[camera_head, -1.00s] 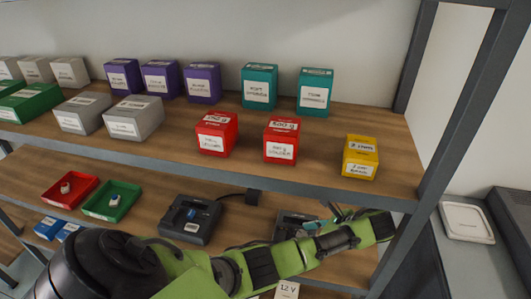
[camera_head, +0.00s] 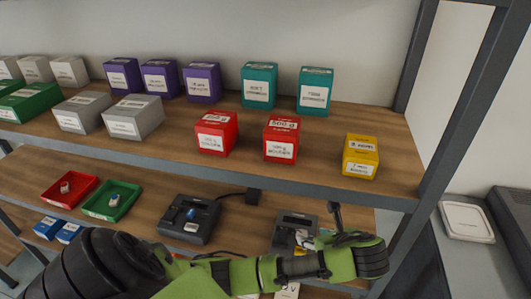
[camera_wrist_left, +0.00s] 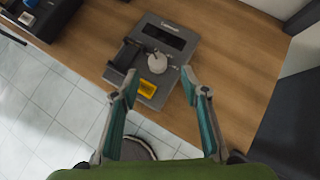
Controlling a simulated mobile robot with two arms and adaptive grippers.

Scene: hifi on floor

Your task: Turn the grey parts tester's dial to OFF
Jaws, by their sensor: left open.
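The grey parts tester (camera_head: 283,228) sits on the lower shelf, partly hidden by my left arm in the head view. In the left wrist view the tester (camera_wrist_left: 170,37) shows a dark display window, a round pale dial (camera_wrist_left: 157,63) and a yellow patch (camera_wrist_left: 148,88) near its front edge. My left gripper (camera_wrist_left: 160,78) is open, its two fingers spread either side of the tester's front, with nothing between them gripped. In the head view the left gripper (camera_head: 319,226) is at the tester's right side. The dial's setting is too small to read. My right gripper is not in view.
A darker device with a blue knob (camera_head: 190,214) stands left of the tester. Red (camera_head: 57,202) and green (camera_head: 127,203) trays lie farther left. The upper shelf edge (camera_head: 250,178) overhangs, and a shelf post (camera_head: 420,200) stands to the right.

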